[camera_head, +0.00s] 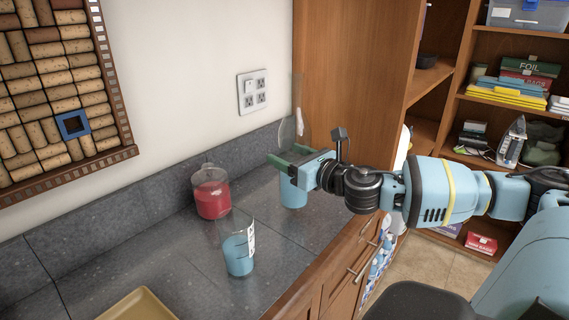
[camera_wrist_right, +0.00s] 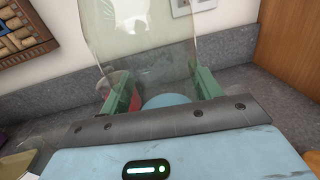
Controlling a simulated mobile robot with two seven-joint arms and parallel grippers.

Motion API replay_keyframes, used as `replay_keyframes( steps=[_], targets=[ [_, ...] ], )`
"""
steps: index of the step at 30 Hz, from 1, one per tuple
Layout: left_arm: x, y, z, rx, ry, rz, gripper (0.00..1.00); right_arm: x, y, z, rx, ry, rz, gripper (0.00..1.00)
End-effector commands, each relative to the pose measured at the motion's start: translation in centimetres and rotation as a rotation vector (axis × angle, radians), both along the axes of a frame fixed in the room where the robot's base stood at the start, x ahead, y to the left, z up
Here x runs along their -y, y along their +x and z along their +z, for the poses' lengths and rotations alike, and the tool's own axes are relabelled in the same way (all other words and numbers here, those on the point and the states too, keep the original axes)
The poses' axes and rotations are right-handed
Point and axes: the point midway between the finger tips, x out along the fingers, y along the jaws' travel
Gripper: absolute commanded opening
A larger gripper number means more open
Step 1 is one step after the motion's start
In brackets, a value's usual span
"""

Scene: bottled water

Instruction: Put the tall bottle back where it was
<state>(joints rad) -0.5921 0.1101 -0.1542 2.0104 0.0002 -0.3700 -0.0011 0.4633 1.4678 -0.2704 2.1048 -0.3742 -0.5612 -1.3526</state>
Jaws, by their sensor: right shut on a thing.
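A tall clear bottle with blue liquid in its lower part (camera_head: 293,192) is at the back right of the grey counter, near the side of the wooden cabinet. My right gripper (camera_head: 282,157) comes in from the right and is shut on it. In the right wrist view the clear body of the tall bottle (camera_wrist_right: 140,45) rises between the green fingers of the right gripper (camera_wrist_right: 160,88). The bottle looks upright. I cannot tell whether its base touches the counter. My left gripper is not in view.
A clear container with red contents (camera_head: 211,194) stands near the back wall. A clear glass with blue liquid (camera_head: 238,254) stands nearer the front. A yellow tray (camera_head: 139,306) is at the bottom edge. The wooden cabinet (camera_head: 345,80) bounds the counter (camera_head: 180,250) on the right.

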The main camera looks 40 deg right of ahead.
Motion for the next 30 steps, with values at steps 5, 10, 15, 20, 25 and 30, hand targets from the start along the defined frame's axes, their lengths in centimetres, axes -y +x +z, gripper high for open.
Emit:
replay_keyframes(
  steps=[5,10,15,20,25,30],
  targets=[
    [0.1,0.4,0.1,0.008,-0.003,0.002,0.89,1.6,1.9,0.6,0.015,0.002,-0.002,0.01],
    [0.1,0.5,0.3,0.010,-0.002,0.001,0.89,2.8,3.5,0.4,0.015,0.001,0.000,0.01],
    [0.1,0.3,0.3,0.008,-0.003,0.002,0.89,3.5,4.4,0.2,0.012,-0.001,-0.001,0.01],
    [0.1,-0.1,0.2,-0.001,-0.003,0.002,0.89,3.6,4.5,0.1,0.010,-0.002,0.001,0.01],
    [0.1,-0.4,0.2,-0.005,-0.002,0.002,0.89,3.8,4.7,0.2,0.012,-0.001,0.000,0.01],
    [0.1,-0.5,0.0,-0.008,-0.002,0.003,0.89,4.1,5.2,-1.0,0.007,0.000,0.002,0.01]
  ],
)
